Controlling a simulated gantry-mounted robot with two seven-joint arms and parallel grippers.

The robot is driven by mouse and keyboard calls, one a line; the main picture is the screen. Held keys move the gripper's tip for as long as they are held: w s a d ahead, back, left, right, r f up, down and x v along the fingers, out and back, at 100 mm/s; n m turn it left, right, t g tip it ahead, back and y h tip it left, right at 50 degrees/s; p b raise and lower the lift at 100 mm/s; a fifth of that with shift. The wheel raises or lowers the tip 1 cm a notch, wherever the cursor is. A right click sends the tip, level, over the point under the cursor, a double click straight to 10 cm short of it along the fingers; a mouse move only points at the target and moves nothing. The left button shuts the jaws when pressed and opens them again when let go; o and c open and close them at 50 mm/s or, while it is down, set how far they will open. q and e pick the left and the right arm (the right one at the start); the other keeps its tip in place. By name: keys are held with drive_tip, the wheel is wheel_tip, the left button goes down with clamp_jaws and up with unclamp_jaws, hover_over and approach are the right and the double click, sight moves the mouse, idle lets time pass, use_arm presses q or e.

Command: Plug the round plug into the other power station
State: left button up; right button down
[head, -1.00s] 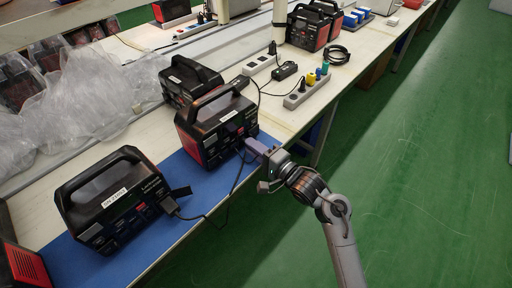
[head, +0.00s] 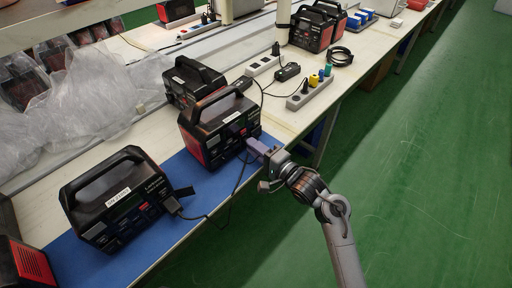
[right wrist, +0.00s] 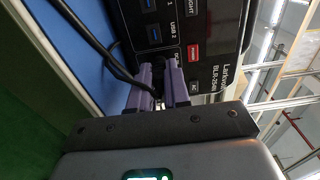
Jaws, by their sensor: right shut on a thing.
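A black and red power station (head: 215,128) stands on the blue mat. A second, black one (head: 118,198) stands nearer, at the left. My right gripper (head: 256,148) is at the front panel of the farther station. In the right wrist view its purple fingers (right wrist: 160,88) are shut at the panel (right wrist: 180,30), by the lower sockets. The round plug between the fingers is mostly hidden, so I cannot tell how deep it sits. A black cable (right wrist: 92,38) leads away from the fingers. In the head view the cable (head: 230,192) runs to a black connector (head: 172,206) at the nearer station. My left gripper is not in view.
Another black station (head: 190,82) stands behind the farther one. A power strip (head: 310,93) with coloured plugs and a black adapter (head: 288,72) lie to the right. Crumpled clear plastic (head: 100,90) covers the back left. The green floor (head: 420,180) is open.

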drive_tip(key=c, duration=1)
unclamp_jaws()
drive_tip(key=p+v, duration=0.4)
drive_tip(key=v, duration=0.6)
drive_tip(key=shift+s+d+p, duration=0.25)
drive_tip(key=shift+p, duration=0.15)
drive_tip(key=shift+d, duration=0.1)
